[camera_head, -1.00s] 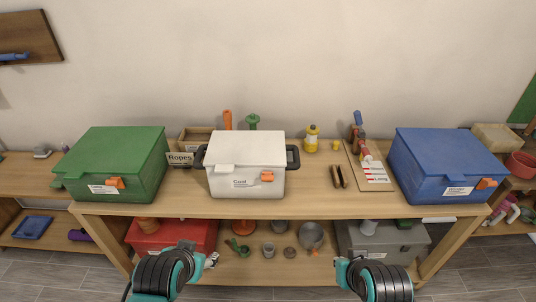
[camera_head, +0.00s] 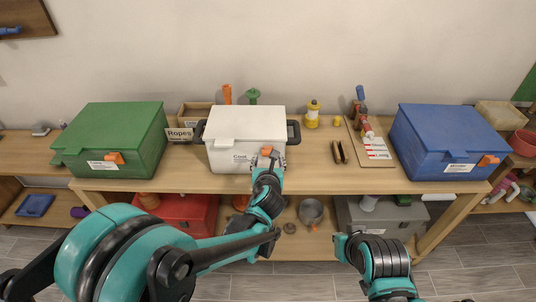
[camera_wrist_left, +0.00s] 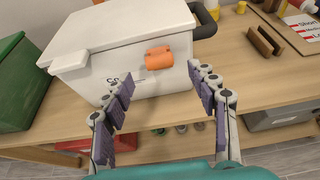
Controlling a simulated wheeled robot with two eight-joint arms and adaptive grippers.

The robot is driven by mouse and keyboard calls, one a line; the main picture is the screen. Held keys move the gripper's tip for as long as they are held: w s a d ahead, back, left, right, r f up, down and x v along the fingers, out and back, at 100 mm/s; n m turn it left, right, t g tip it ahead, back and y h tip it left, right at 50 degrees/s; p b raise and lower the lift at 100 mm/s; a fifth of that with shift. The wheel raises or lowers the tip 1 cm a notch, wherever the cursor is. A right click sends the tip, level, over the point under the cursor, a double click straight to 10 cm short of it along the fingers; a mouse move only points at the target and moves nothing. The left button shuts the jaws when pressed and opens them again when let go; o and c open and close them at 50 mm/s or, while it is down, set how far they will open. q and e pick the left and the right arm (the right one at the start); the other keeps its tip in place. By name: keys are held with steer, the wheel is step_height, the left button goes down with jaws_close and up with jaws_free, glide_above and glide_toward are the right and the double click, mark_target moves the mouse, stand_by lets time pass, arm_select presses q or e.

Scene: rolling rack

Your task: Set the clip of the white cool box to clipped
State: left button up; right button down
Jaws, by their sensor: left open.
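The white cool box (camera_head: 247,126) stands on the upper shelf with its lid down and dark side handles. Its orange clip (camera_wrist_left: 159,57) is on the front face, near the top; in the head view only the clip's upper part (camera_head: 267,150) shows above my gripper. My left gripper (camera_head: 268,160) is in front of the box at the clip. In the left wrist view its two purple-padded fingers (camera_wrist_left: 158,92) are spread wide and empty, with the clip beyond and between them. My right arm shows at the lower right of the head view, but its fingers cannot be made out.
A green box (camera_head: 112,140) stands left and a blue box (camera_head: 447,140) right on the same shelf. A Ropes crate (camera_head: 180,133) is beside the cool box. A board with a label (camera_head: 378,150) lies right. A red box (camera_head: 185,213) and grey box (camera_head: 385,218) are below.

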mark_target(268, 152)
arm_select(q)
steer(key=b+x, duration=0.1)
steer(key=x, duration=0.4)
steer(key=shift+w+f+b, duration=0.25)
steer(key=shift+w+b, duration=0.05)
steer(key=shift+b, duration=0.05)
steer(key=shift+w+f, duration=0.15)
steer(key=shift+w, duration=0.45)
